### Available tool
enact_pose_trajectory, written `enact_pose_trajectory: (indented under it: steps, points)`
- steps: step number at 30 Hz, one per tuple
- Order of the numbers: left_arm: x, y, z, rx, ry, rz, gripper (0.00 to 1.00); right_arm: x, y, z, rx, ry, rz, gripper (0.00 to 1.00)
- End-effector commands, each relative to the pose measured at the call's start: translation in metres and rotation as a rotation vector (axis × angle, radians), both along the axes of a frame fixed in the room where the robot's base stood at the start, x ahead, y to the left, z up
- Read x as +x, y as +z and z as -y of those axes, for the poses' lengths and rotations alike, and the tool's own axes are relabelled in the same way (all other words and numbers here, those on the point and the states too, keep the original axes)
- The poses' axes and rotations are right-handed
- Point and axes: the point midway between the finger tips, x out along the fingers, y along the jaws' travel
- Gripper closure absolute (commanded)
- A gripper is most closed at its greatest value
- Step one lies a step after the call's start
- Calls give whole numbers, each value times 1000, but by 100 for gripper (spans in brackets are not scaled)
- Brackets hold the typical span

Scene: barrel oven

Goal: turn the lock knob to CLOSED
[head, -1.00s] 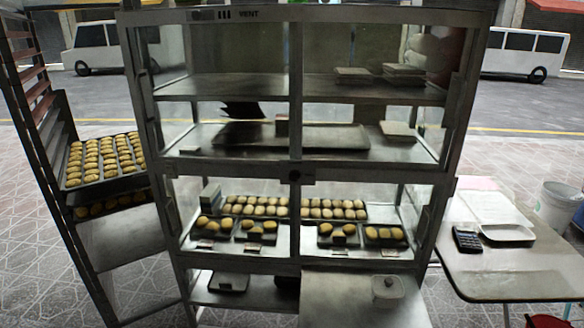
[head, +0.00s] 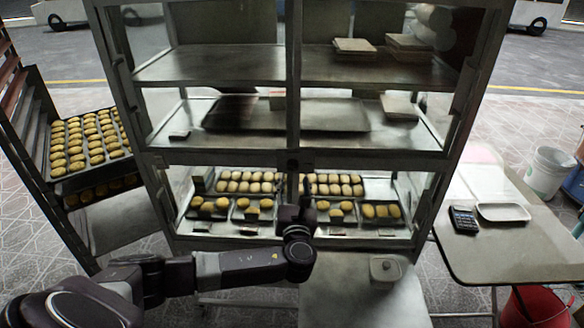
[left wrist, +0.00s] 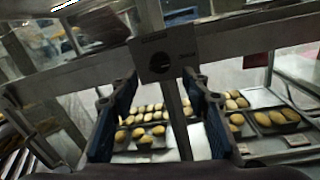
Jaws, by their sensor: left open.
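The lock knob (head: 293,164) is a small dark disc at the middle of the display cabinet's front, where the centre post meets the crossbar. In the left wrist view the knob (left wrist: 158,63) sits on a dark plate just above and beyond the fingers. Small lettering beside it is too blurred to read. My left gripper (head: 293,190) is raised in front of the centre post, just below the knob. In the left wrist view its blue-dark fingers (left wrist: 162,100) are spread apart with nothing gripped between them. My right gripper is out of view.
The cabinet's shelves hold buns (head: 247,183) and trays behind glass. A rack with bun trays (head: 88,145) stands at the left. A side table (head: 490,252) with a calculator (head: 464,219) and a white tray (head: 503,212) stands at the right.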

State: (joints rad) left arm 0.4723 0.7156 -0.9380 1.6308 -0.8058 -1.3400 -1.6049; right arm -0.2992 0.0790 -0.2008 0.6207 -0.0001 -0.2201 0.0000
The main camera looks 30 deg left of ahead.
Motion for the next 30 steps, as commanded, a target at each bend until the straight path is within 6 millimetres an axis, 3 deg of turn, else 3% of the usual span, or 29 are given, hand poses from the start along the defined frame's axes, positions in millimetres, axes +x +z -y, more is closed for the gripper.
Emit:
enact_pose_trajectory:
  steps: [9, 22, 30]
  points:
    - [38, 1, -27, -2, 1, 1, 57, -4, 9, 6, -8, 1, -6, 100]
    - [47, 0, -33, -5, -1, 1, 57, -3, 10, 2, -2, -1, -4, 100]
    - [47, 0, -33, -5, -1, 1, 84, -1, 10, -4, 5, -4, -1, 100]
